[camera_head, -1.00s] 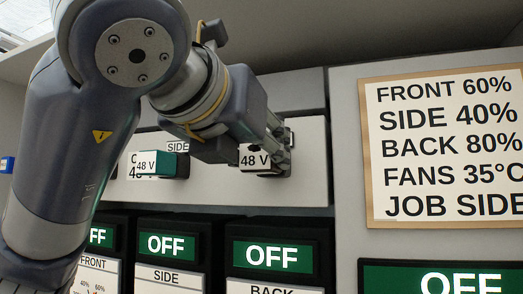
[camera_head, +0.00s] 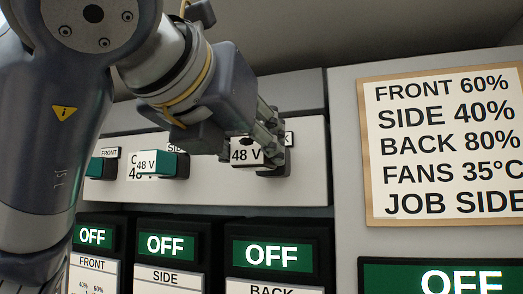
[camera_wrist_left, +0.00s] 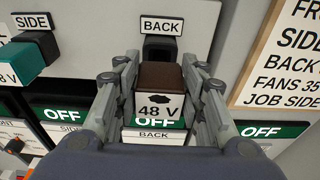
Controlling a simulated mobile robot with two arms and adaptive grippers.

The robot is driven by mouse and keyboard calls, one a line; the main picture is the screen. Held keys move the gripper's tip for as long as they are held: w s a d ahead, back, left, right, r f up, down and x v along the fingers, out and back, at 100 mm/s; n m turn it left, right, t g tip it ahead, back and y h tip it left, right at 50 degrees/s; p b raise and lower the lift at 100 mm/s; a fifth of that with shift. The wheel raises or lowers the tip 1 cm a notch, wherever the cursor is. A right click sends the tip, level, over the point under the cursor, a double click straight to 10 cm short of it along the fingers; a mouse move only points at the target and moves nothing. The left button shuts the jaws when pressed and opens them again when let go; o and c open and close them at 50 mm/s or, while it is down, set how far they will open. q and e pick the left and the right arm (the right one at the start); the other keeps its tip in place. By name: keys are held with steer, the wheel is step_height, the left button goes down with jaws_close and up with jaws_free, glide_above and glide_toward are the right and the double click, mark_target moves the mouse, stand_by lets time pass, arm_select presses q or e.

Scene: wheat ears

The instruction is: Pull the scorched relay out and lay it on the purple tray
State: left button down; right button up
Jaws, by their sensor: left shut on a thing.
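The scorched relay (camera_wrist_left: 160,95) has a brown top and a white "48 V" face with a black burn mark. It also shows in the head view (camera_head: 246,153). My left gripper (camera_wrist_left: 157,102) is shut on it, one finger on each side; it also shows in the head view (camera_head: 262,140). The relay stands out in front of the dark socket (camera_wrist_left: 160,47) under the BACK label. I cannot tell whether its rear end is clear of that socket. The purple tray and my right gripper are not in view.
A green-topped relay (camera_head: 160,163) sits in the SIDE socket to the left, with another green one (camera_head: 100,167) at FRONT. Several panels with green OFF displays (camera_head: 272,255) stand below. A settings board (camera_head: 445,145) hangs at right.

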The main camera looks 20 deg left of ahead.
arm_select(q)
steer(key=shift+s+b, duration=0.3)
steer(key=shift+s, duration=0.55)
steer(key=shift+s+a+b, duration=0.1)
steer(key=shift+s+b, duration=0.2)
steer(key=shift+s, duration=0.1)
steer(key=shift+s+b, duration=0.45)
steer(key=shift+s, duration=0.6)
steer(key=shift+s+a+b, duration=0.1)
steer(key=shift+s+b, duration=0.25)
steer(key=shift+s, duration=1.2)
